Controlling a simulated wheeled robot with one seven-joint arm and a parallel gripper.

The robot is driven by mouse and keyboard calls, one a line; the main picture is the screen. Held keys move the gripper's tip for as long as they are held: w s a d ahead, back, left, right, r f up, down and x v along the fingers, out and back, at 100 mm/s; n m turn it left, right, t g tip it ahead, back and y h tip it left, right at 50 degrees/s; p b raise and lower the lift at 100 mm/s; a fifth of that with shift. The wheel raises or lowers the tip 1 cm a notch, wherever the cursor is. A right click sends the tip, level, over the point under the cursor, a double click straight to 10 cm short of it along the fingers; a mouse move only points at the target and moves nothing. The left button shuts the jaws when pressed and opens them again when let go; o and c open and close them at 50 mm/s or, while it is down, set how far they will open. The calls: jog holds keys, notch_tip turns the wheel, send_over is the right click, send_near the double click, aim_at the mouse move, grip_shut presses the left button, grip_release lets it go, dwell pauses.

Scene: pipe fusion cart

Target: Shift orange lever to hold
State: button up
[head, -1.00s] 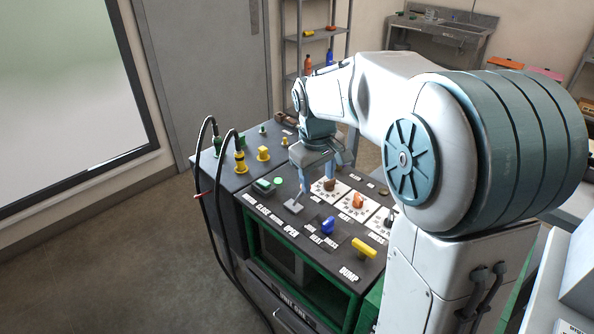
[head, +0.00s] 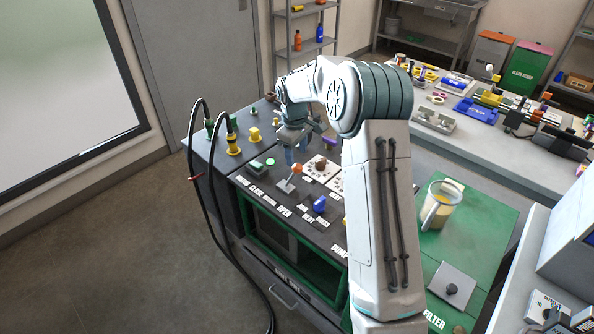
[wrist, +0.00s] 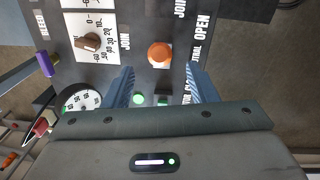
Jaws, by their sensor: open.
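The orange lever has a round orange knob (head: 295,169) on a metal shaft rising from a grey plate on the dark panel. Its shaft leans up and right in the head view. In the wrist view the knob (wrist: 160,53) lies just beyond the fingertips, roughly midway between them, beside the NEUTRAL and OPEN labels. My gripper (head: 296,156) is open and empty, pointing down behind the knob in the head view. Both fingers (wrist: 159,72) show apart in the wrist view, and neither visibly touches the knob. I cannot read a HOLD label clearly.
A blue knob (head: 320,204) stands right of the lever. A brown dial knob (wrist: 88,41) on a white scale and a purple handle (wrist: 45,63) are nearby. Green buttons (head: 270,162) sit left of the lever. Black hoses (head: 190,150) loop over the panel's left side.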

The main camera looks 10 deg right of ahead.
aim_at(298, 172)
jog(key=f, duration=0.4)
jog(key=f+p, duration=0.1)
jog(key=f, duration=0.3)
jog(key=shift+w+d+f, duration=0.2)
jog(key=shift+f, duration=0.15)
